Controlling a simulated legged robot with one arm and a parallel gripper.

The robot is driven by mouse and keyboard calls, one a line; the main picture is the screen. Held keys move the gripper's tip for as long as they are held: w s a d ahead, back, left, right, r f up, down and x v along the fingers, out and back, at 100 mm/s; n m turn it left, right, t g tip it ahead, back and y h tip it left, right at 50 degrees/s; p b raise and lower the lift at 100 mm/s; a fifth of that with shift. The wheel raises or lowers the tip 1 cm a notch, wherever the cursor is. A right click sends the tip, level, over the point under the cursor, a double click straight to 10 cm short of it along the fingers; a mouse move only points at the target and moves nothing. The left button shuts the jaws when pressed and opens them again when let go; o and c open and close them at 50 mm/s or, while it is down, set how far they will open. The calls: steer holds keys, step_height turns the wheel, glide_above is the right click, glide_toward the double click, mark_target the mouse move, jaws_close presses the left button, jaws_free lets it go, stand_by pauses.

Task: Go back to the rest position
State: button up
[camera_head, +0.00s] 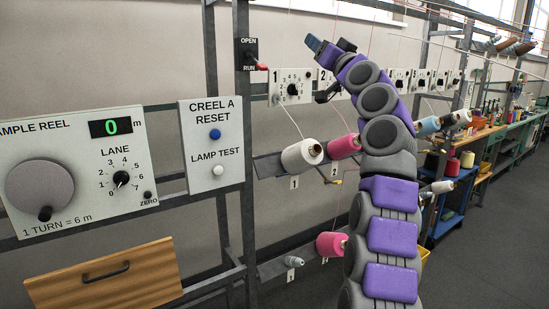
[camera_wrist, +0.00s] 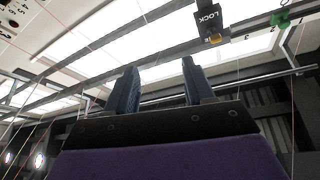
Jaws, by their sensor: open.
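My gripper (camera_head: 328,50) is at the top of my raised purple and grey arm in the head view, to the right of the open/run switch. In the wrist view my gripper (camera_wrist: 158,85) points up toward the bright ceiling windows, its two dark fingers well apart with nothing between them. A lock switch (camera_wrist: 208,24) with an orange part hangs from a bar above the right finger. My arm hides part of the creel behind it.
A creel with a white cone (camera_head: 301,155), a pink cone (camera_head: 344,146) and thin yarns stands behind my arm. The panel with the sample reel (camera_head: 75,170), reset panel (camera_head: 211,145) and wooden drawer (camera_head: 104,276) are left. Floor (camera_head: 490,240) at right is clear.

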steer(key=s+a+f+g+h, duration=0.15)
steer(key=s+f+g, duration=0.3)
steer(key=f, duration=0.45)
steer(key=s+a+f+g+h, duration=0.1)
steer(key=s+a+f+g, duration=0.3)
steer(key=f, duration=0.5)
steer(key=s+a+f+g+h, duration=0.15)
steer(key=s+f+g, duration=0.35)
steer(key=f, duration=0.5)
steer(key=s+d+f+g+h, duration=0.1)
steer(key=s+d+f+g, duration=0.2)
steer(key=s+f, duration=0.6)
steer(key=s+d+f+g+h, duration=0.2)
steer(key=s+f, duration=0.7)
steer(key=s, duration=1.2)
steer(key=s+d+f+m+g+h, duration=0.1)
steer(key=s+d+f+g, duration=0.3)
steer(key=s+f, duration=0.5)
steer(key=s+h, duration=0.1)
steer(key=s, duration=0.4)
steer(key=shift+s+d+f, duration=0.3)
steer(key=shift+s+f, duration=0.05)
steer(key=shift+s, duration=0.05)
